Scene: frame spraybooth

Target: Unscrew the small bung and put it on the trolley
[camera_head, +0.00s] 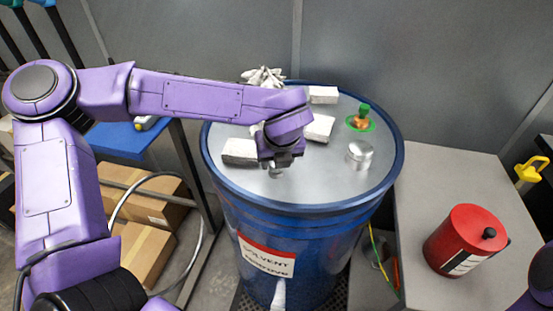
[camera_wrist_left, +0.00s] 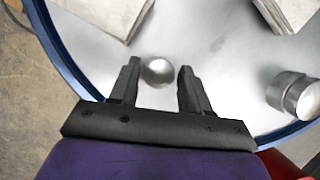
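The small bung (camera_wrist_left: 158,72) is a round, shiny metal knob near the rim of the blue drum (camera_head: 300,235). In the left wrist view it sits between the fingertips of my left gripper (camera_wrist_left: 159,80), with a gap showing on each side. My left gripper is open over the drum lid in the head view (camera_head: 278,168), where it mostly hides the bung. A larger metal cap (camera_head: 360,153) stands on the lid to the right. A grey-topped surface (camera_head: 415,185) at the right may be the trolley; I cannot tell for sure. My right gripper is out of view.
White blocks (camera_head: 240,152), crumpled white gloves (camera_head: 264,77) and a green and orange fitting (camera_head: 362,120) lie on the lid. A red can (camera_head: 465,240) stands on the grey surface, with free room behind it. A blue-topped table (camera_head: 118,140) and cardboard boxes are left.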

